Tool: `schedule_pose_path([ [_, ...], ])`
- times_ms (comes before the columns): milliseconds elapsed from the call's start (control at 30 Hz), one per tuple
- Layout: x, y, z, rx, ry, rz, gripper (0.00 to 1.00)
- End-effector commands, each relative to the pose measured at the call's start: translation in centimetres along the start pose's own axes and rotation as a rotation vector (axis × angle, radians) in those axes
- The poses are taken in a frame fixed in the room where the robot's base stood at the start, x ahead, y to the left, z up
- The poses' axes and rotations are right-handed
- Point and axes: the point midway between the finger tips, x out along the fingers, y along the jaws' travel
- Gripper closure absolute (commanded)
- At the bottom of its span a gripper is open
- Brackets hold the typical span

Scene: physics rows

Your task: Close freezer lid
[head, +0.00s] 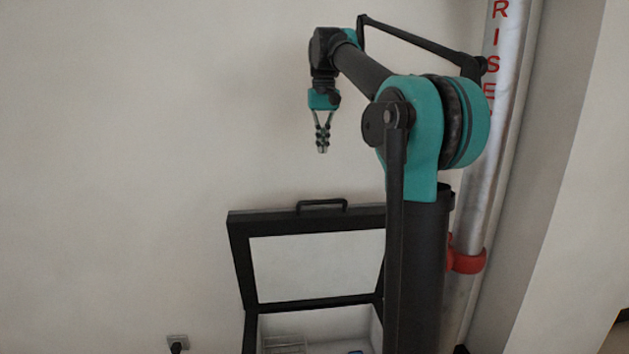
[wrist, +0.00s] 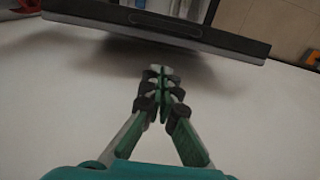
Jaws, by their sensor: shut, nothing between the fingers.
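The freezer lid (head: 238,260) stands raised and open in the head view, with a black frame, a pale inner panel and a black handle (head: 321,203) on its top edge. The white freezer body (head: 330,325) shows below it, cut off by the bottom of the picture. My gripper (head: 322,150) is shut and empty, pointing down above the lid's handle and apart from it. In the wrist view my gripper (wrist: 159,72) is shut, and the lid's dark edge (wrist: 220,40) spans the top of the picture beyond the fingertips. My arm hides the lid's right side.
A silver riser pipe (head: 480,190) with red lettering and a red clamp (head: 467,261) stands at the right. A wall socket (head: 178,341) with a plug is at the lower left. The pale wall (head: 120,150) is bare at the left.

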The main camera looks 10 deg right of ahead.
Motion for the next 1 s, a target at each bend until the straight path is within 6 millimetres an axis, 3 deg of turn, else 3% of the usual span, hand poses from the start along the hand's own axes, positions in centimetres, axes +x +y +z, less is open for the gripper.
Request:
schedule_pose_path([
  [167, 1.2, 0.0, 0.0, 0.000, -0.002, 0.000, 1.00],
  [633, 10.0, 0.0, 0.0, 0.000, -0.001, 0.000, 1.00],
  [1000, 12.6, 0.0, 2.8, 0.000, -0.001, 0.000, 1.00],
])
